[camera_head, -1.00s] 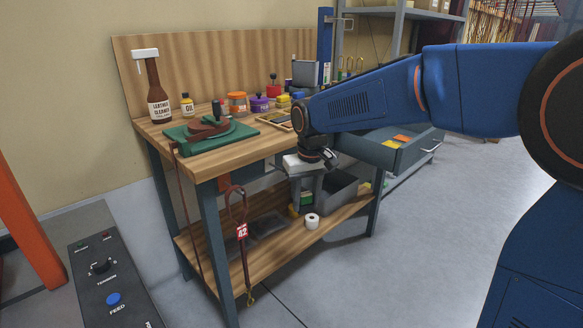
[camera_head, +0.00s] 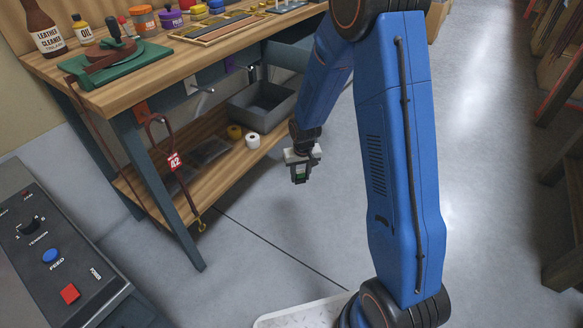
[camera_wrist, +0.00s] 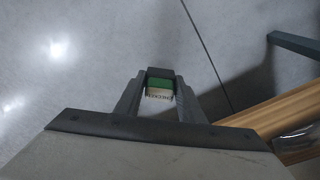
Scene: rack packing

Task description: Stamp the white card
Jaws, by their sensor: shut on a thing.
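My gripper (camera_head: 299,180) hangs above the open floor, to the right of the bench's lower shelf and clear of it. It is shut on a small block with a green band and a pale part with dark lettering; the block (camera_wrist: 158,90) shows between the fingers in the wrist view. Its lettering is too small to read surely, and I cannot tell whether it is a stamp. The gripper also shows in the wrist view (camera_wrist: 160,78). I cannot make out a white card in any current view.
The wooden workbench (camera_head: 130,88) carries a green-based tool (camera_head: 115,70), bottles, jars and a sectioned tray (camera_head: 222,27). Its lower shelf (camera_head: 222,172) holds a grey bin (camera_head: 262,105) and tape rolls. A control panel (camera_head: 50,240) stands at front left. The floor around my gripper is clear.

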